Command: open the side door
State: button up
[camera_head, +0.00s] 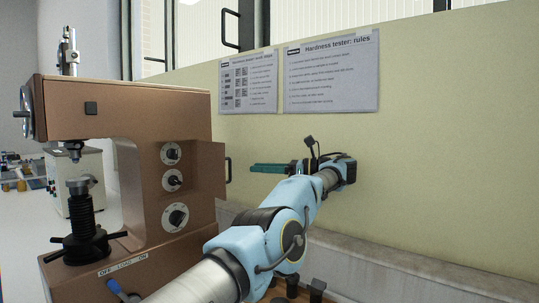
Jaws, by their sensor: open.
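The brown hardness tester (120,107) stands at the left. A brown side panel (207,172), which looks like the side door, is at its right side. A small black handle (228,170) sits at the panel's right edge. My gripper (254,168) has green fingers that point left toward this handle. The gripper is open and empty. The panel's hinge side and the inside of the tester are hidden, and I cannot tell whether the panel is ajar.
The front of the tester has knobs (174,181) and a blue lever (118,289). A yellow-green wall with two posters (332,72) stands behind my arm, above a grey ledge (400,262). Several dark objects (292,286) stand below my arm. Another instrument (75,185) is farther left.

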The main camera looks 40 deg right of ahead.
jog(key=s+p, duration=0.1)
jog(key=p, duration=0.3)
jog(key=d+p, duration=0.1)
jog(key=p, duration=0.3)
jog(key=shift+s+d+r+p, duration=0.1)
jog(key=shift+s+r+p, duration=0.15)
jog(key=shift+s+p, duration=0.15)
jog(key=shift+f+p, duration=0.3)
jog(key=shift+p, duration=0.1)
jog(key=shift+s, duration=0.1)
